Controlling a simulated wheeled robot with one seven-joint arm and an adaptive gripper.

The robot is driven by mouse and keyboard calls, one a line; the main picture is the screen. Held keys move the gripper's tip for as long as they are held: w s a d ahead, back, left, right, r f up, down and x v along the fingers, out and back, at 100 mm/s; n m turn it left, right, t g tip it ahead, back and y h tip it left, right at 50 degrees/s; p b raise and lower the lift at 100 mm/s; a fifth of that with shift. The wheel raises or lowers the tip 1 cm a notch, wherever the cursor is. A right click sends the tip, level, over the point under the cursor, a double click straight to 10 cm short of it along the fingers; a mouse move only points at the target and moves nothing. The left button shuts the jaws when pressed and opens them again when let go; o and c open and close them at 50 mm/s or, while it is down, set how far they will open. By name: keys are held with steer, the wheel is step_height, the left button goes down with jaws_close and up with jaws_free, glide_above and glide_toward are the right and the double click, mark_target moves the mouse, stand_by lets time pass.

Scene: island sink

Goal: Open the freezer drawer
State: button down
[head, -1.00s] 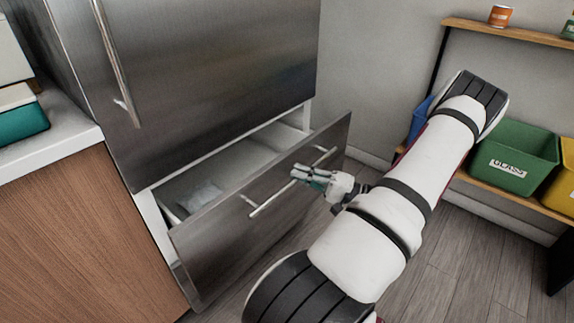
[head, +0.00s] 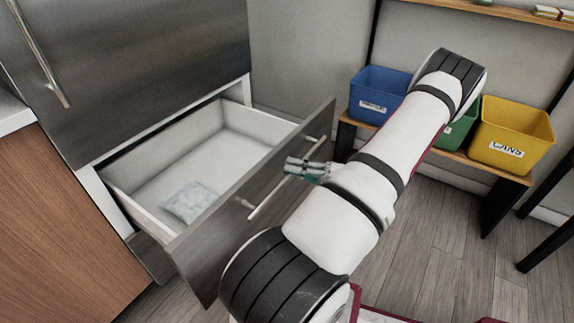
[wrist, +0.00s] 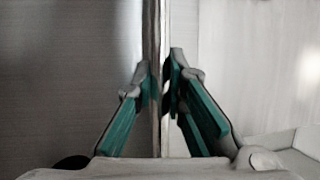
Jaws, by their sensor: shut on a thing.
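The freezer drawer (head: 222,223) is pulled well out below the refrigerator door (head: 140,60) in the head view. Its white inside shows, with a pale bag (head: 190,202) lying on the bottom. A long silver bar handle (head: 264,200) runs across the drawer's steel front. My gripper (head: 290,168) is shut on the handle, right of the handle's middle. In the wrist view the handle (wrist: 156,60) runs upright between the two green-padded fingers of my gripper (wrist: 160,90).
A wooden cabinet (head: 60,220) with a light counter stands at left. Blue (head: 375,95), green (head: 458,130) and yellow (head: 510,140) bins sit on a shelf at right. Bare wood floor (head: 430,250) lies in front of the shelf.

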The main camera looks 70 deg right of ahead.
steer(key=shift+s, duration=0.3)
steer(key=c, duration=1.6)
jaws_free()
steer(key=v, duration=1.2)
steer(key=shift+f, duration=0.1)
